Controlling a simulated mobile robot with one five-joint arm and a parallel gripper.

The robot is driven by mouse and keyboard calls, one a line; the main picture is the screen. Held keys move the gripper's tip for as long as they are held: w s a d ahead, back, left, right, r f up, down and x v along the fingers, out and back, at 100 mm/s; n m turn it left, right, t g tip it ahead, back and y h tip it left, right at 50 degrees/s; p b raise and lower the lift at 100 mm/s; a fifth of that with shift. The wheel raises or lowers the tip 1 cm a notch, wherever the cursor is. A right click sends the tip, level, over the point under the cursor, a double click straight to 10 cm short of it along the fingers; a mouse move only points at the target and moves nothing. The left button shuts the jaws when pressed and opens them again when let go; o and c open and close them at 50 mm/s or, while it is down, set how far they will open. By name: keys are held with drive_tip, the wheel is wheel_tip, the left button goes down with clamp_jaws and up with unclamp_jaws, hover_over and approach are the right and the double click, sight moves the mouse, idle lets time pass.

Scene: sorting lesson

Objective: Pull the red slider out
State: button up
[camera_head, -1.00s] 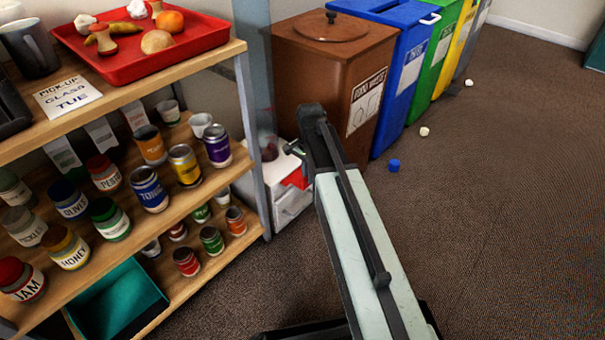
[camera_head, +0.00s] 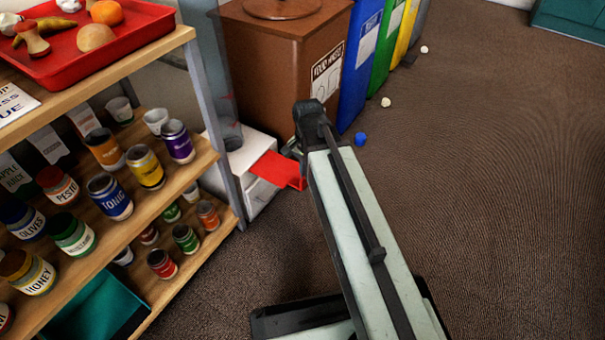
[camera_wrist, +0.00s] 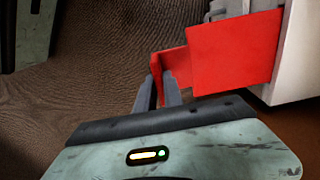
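The red slider (camera_head: 270,168) sticks out from the front of a white box (camera_head: 258,203) beside the shelf. In the wrist view the slider (camera_wrist: 235,52) shows as a flat red plate with an upright red lip at its outer end. My gripper (camera_head: 298,155) is at that outer end. In the wrist view my gripper's two dark fingers (camera_wrist: 160,88) stand on either side of the lip, shut on it. The fingertips are partly hidden behind the lip.
A wooden shelf (camera_head: 185,165) with jars and a red tray (camera_head: 140,40) stands at left. A brown bin (camera_head: 270,70) and coloured bins stand behind. A blue cap (camera_head: 360,139) and pale crumpled bits lie on the floor. The carpet at right is clear.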

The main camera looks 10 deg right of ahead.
drive_tip(key=o, duration=0.4)
drive_tip(key=shift+w, duration=0.1)
drive_tip(key=shift+c, duration=0.2)
drive_tip(key=shift+a, duration=0.1)
drive_tip(key=shift+r, duration=0.1)
wheel_tip(320, 180, up, 8)
drive_tip(key=p, duration=0.8)
drive_tip(key=shift+f, duration=0.2)
